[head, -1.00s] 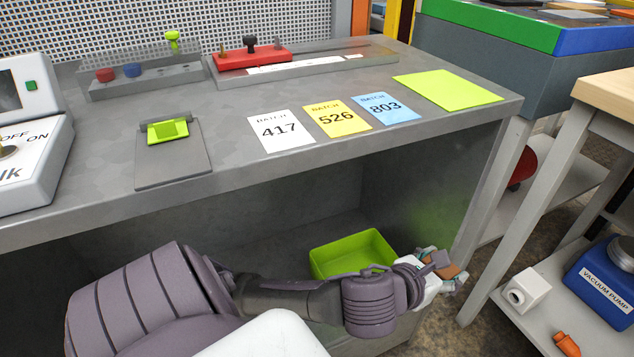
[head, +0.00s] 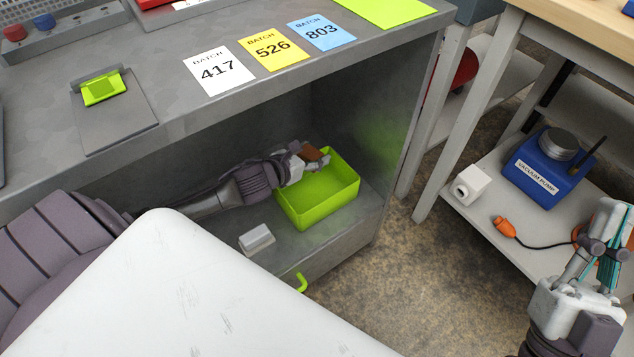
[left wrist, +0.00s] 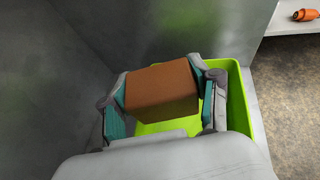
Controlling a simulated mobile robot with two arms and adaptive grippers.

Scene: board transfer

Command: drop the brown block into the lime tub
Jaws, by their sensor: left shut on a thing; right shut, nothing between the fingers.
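The lime tub (head: 318,207) stands on the shelf under the grey bench, and it also shows in the left wrist view (left wrist: 238,100). My left gripper (head: 309,160) is shut on the brown block (head: 313,154). In the left wrist view the block (left wrist: 160,92) sits between the two fingers (left wrist: 163,98), with the tub behind and below it. In the head view the block appears over the tub's far left part. My right gripper (head: 607,232) is shut and empty at the lower right, away from the tub.
A small white box (head: 257,239) lies on the shelf left of the tub. Batch cards and a lime clip (head: 102,88) are on the bench top (head: 180,100). A side rack at right holds a blue vacuum pump (head: 545,170), a white block (head: 469,185) and an orange plug (head: 503,224).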

